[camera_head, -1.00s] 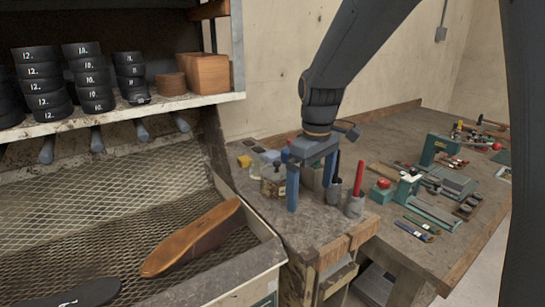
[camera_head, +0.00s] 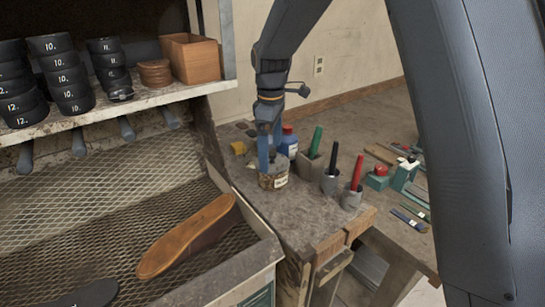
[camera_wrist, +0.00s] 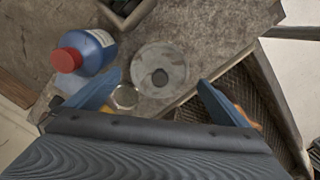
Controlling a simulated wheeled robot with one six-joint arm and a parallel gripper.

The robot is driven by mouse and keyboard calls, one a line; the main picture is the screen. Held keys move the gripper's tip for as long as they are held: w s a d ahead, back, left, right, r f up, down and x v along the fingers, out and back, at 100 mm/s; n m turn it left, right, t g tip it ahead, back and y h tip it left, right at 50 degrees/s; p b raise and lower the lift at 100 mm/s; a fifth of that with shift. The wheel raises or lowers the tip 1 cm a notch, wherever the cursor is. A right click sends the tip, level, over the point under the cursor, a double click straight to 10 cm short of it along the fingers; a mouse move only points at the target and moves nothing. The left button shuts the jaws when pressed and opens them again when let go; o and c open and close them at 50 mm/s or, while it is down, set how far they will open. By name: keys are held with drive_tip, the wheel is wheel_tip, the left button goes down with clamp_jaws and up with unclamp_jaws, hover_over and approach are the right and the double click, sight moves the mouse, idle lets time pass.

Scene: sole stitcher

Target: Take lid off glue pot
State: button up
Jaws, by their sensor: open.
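The glue pot (camera_head: 273,181) is a squat, brownish jar with a pale label, on the left part of the workbench. From above, its round grey lid (camera_wrist: 172,57) with a dark central knob (camera_wrist: 159,77) shows in the wrist view; the lid appears to sit on the pot. My gripper (camera_head: 270,157) is open with its blue fingers pointing down at the pot. In the wrist view the fingers (camera_wrist: 160,81) stand apart to the left and right of the lid's knob. I cannot tell how far above the lid the fingertips are.
A blue bottle with a red cap (camera_wrist: 92,50) stands close beside the pot. A small clear jar (camera_wrist: 125,96) is near the left finger. The bench front is clear.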

drive_tip(key=shift+d+f, duration=0.1)
drive_tip(key=shift+f, duration=0.85)
drive_tip(key=c, duration=1)
drive_tip(key=shift+r, duration=0.1)
